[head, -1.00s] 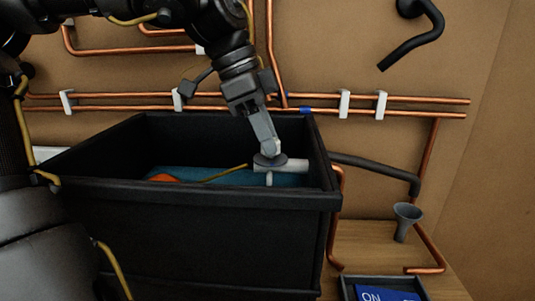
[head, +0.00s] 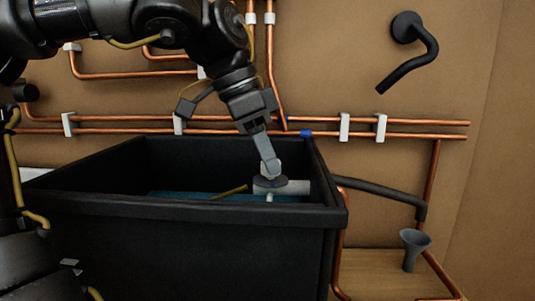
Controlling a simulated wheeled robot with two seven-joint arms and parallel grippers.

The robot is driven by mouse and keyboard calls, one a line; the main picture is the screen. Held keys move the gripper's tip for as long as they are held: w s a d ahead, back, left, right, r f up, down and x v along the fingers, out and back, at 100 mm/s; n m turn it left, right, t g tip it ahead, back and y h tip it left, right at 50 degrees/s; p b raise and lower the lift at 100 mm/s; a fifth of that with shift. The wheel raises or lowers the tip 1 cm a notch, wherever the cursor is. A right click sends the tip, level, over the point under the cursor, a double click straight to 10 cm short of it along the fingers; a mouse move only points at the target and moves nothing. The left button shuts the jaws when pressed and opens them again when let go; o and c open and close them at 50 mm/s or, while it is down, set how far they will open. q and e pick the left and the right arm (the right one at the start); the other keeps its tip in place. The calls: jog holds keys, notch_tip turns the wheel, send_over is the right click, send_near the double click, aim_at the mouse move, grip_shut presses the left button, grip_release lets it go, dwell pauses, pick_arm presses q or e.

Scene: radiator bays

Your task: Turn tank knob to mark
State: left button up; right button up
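The black open tank (head: 200,245) stands in front of the pipe wall, with blue water (head: 178,194) partly visible inside. A round grey knob (head: 284,187) sits on a white fitting (head: 301,187) inside the tank near its right wall. My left gripper (head: 271,176) reaches down from above, its fingertips at the top of the knob. The fingers look close together, but the knob's grip part is hidden, so I cannot tell whether they hold it. No mark on the knob is readable. My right gripper is not in view.
Copper pipes (head: 390,134) with white clips run along the wall behind the tank. A black hose (head: 385,193) leaves the tank's right side. A grey funnel (head: 414,246) stands on the wooden shelf (head: 375,270) at the right. A black bent pipe (head: 427,45) sticks out above.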

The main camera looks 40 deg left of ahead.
pick_arm(q)
jog(key=o, duration=0.4)
jog(key=p+v, duration=0.3)
jog(key=v, duration=0.7)
jog(key=shift+a+r, duration=0.1)
jog(key=shift+r, duration=0.3)
jog(key=shift+w, duration=0.1)
